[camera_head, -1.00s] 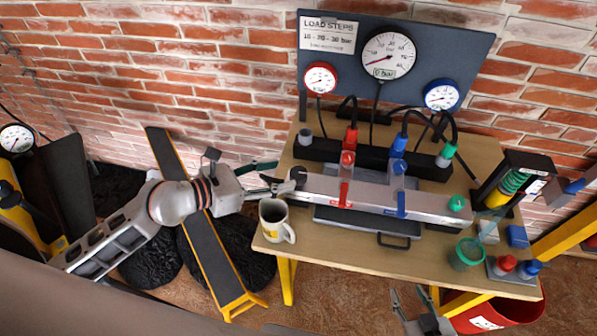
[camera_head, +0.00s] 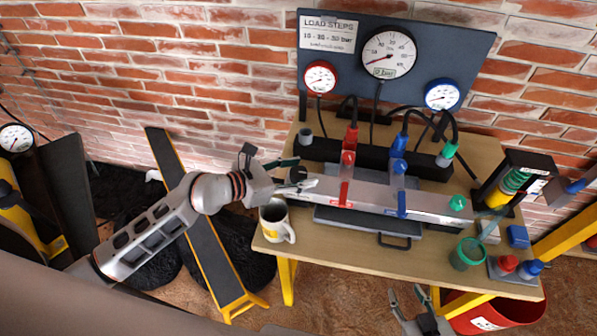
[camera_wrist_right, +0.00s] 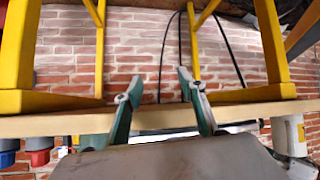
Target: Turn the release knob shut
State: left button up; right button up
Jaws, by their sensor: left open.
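The release knob (camera_head: 297,174) is a small dark grey knob at the left end of the long grey pump body (camera_head: 375,194) on the wooden table. My left gripper (camera_head: 303,171) is at this end of the pump, its fingers spread with one on either side of the knob. Whether a finger touches the knob cannot be told. My right gripper (camera_head: 406,298) is low in front of the table, away from the knob. In the right wrist view it (camera_wrist_right: 155,85) is open and empty, with the table edge behind its fingers.
A mug (camera_head: 275,222) stands close below my left gripper. The gauge board (camera_head: 430,60) rises behind the pump, with a red lever (camera_head: 344,190) and a blue lever (camera_head: 401,200) on the pump.

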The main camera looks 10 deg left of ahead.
pick_arm(q)
jog(key=c, duration=1.1)
